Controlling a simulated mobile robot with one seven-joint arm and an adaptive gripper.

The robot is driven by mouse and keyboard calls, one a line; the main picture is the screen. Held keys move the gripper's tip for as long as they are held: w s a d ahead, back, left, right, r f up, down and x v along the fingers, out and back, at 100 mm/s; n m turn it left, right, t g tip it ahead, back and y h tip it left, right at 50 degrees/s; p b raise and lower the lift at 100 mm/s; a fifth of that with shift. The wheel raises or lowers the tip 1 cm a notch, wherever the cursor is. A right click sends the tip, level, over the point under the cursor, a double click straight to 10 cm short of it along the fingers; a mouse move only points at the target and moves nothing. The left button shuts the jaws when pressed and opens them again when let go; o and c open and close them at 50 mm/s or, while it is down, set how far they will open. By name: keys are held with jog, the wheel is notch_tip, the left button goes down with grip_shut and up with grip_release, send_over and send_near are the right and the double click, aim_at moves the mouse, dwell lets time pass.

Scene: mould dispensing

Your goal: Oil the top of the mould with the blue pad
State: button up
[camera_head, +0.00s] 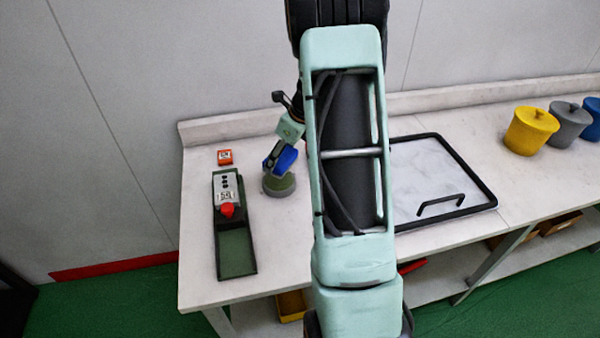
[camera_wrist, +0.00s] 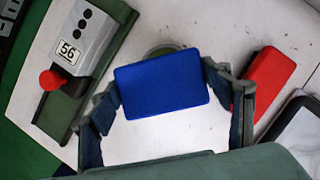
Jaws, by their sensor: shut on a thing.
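My gripper (camera_head: 277,163) is shut on the blue pad (camera_wrist: 160,83), which shows between its two fingers in the wrist view. In the head view a patch of blue (camera_head: 287,158) shows at the gripper. Just below it a round grey-green piece (camera_head: 279,184) stands on the table. Only its far rim (camera_wrist: 162,49) shows behind the pad in the wrist view. I cannot tell whether this piece is the mould, or whether the pad touches it. My arm hides part of the table to the right.
A scale-like device (camera_head: 229,214) with a red knob stands left of the gripper. A small orange box (camera_head: 225,157) lies behind it. A red block (camera_wrist: 270,72) lies right of the pad. A black-framed tray (camera_head: 473,203) and several lidded pots (camera_head: 531,131) are farther right.

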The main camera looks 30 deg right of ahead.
jog(key=shift+w+a+f, duration=0.15)
jog(key=shift+w+a, duration=0.05)
jog(key=shift+w, duration=0.5)
jog(key=shift+f, duration=0.15)
notch_tip(320, 180, down, 6)
jog(key=b, duration=0.5)
jog(key=shift+r+b, duration=0.2)
jog(key=shift+b, duration=0.1)
jog(key=shift+f, duration=0.55)
dwell(1.1)
jog(key=shift+r, duration=0.1)
notch_tip(320, 180, up, 7)
jog(key=p, duration=0.6)
jog(key=shift+s, duration=0.1)
dwell(0.8)
